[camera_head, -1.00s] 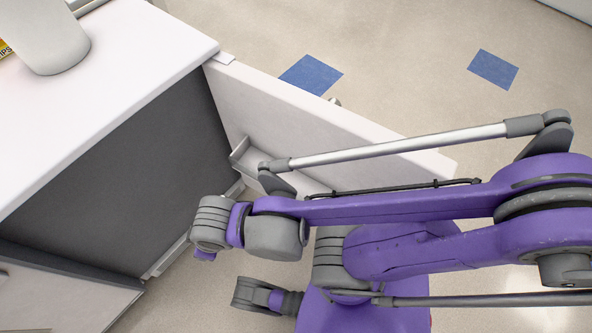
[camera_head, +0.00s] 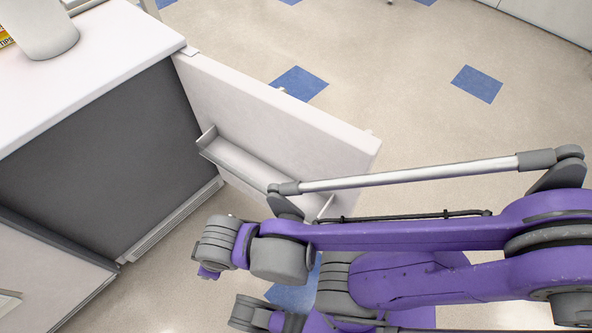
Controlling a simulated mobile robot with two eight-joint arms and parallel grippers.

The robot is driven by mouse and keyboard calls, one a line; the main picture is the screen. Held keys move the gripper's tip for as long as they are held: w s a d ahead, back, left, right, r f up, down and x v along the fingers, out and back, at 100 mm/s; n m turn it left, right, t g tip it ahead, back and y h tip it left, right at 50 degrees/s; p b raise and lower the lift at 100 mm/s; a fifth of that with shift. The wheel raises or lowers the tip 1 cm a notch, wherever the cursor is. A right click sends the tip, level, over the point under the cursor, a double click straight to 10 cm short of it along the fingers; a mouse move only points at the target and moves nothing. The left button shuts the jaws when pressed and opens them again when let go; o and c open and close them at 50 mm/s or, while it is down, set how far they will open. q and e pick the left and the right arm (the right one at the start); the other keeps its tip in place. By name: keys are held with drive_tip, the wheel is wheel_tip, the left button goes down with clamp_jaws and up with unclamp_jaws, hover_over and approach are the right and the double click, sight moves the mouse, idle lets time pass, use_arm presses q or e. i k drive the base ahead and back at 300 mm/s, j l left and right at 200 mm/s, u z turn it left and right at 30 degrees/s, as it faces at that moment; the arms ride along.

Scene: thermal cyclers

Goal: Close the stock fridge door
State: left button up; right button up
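The stock fridge (camera_head: 95,65) is the white-topped cabinet at the left, with a dark grey front (camera_head: 110,165) in the camera_head view. Its white door (camera_head: 270,110) stands wide open, swung out to the right from the far corner. A tray-like shelf (camera_head: 255,170) runs along the door's inner face. A purple and grey arm of mine comes in from the right and covers the lower end of that shelf in the picture. Its grey wrist-like joint (camera_head: 217,243) hangs in front of the opening, near the door. No gripper fingers show, and I cannot tell whether the arm touches the door.
A light grey rounded container (camera_head: 45,25) stands on the fridge top beside a yellow box (camera_head: 4,38). Another white cabinet front (camera_head: 45,275) is at lower left. Beige floor with blue tiles (camera_head: 476,84) is open beyond the door. White cabinetry (camera_head: 550,18) lies at top right.

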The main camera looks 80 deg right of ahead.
sight(257, 135)
drive_tip(key=k+l, duration=0.15)
drive_tip(key=k, duration=0.85)
drive_tip(key=k+l, duration=0.15)
drive_tip(key=l, duration=0.15)
drive_tip(key=k+l, duration=0.15)
drive_tip(key=l, duration=0.15)
drive_tip(key=k+l, duration=0.15)
drive_tip(key=l, duration=2)
